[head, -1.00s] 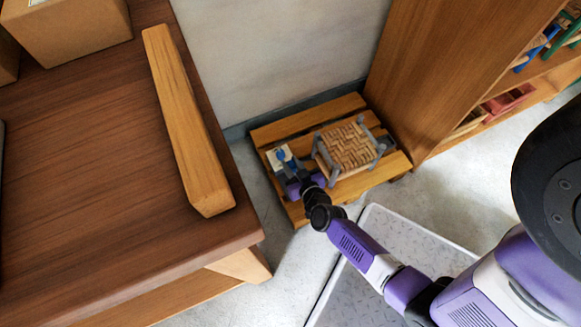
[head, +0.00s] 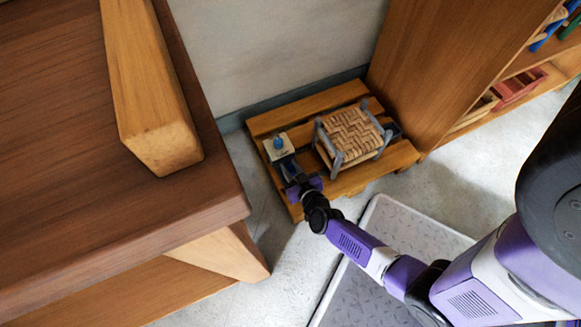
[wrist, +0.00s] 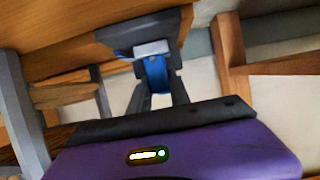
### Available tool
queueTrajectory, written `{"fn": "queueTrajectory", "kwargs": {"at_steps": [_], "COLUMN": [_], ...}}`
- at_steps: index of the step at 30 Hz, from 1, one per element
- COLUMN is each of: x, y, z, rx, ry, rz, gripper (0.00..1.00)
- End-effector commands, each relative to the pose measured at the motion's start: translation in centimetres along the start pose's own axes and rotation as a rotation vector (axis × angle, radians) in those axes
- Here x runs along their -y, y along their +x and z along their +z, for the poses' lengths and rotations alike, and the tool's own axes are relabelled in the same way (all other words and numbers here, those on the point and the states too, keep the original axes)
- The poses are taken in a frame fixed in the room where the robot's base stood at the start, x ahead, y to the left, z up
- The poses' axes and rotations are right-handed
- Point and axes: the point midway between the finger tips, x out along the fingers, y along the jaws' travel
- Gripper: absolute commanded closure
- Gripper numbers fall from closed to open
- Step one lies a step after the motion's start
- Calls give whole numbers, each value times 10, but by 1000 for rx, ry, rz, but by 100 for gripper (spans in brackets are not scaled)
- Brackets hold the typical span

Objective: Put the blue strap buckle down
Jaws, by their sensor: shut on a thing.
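The blue strap buckle (wrist: 156,72) shows in the wrist view as a blue loop with a pale metal piece on top, between the two dark fingers of my gripper (wrist: 158,92). My gripper is shut on it. In the head view the buckle is a small blue spot (head: 279,142) over a cream square piece (head: 270,152), just beyond the tip of my gripper (head: 285,161). Whether the buckle touches the cream piece is unclear. Both are at the left part of a low slatted wooden platform (head: 311,132).
A small stool (head: 350,134) with a woven bark seat and grey legs stands on the platform, right of my gripper. A brown table (head: 80,190) with a wooden beam (head: 150,90) is at left. A wooden shelf (head: 440,70) stands at right. A grey mat (head: 415,235) lies on the floor.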

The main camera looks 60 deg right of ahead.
Motion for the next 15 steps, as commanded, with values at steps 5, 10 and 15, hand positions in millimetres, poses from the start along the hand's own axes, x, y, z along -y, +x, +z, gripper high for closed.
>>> {"fn": "queueTrajectory", "kwargs": {"at_steps": [5, 10, 15], "x": [0, 0, 0], "y": [0, 0, 0], "z": [-1, 1, 1], "rx": [-1, 0, 0], "ry": [0, 0, 0], "rz": [1, 1, 1], "gripper": [100, 65, 55]}}
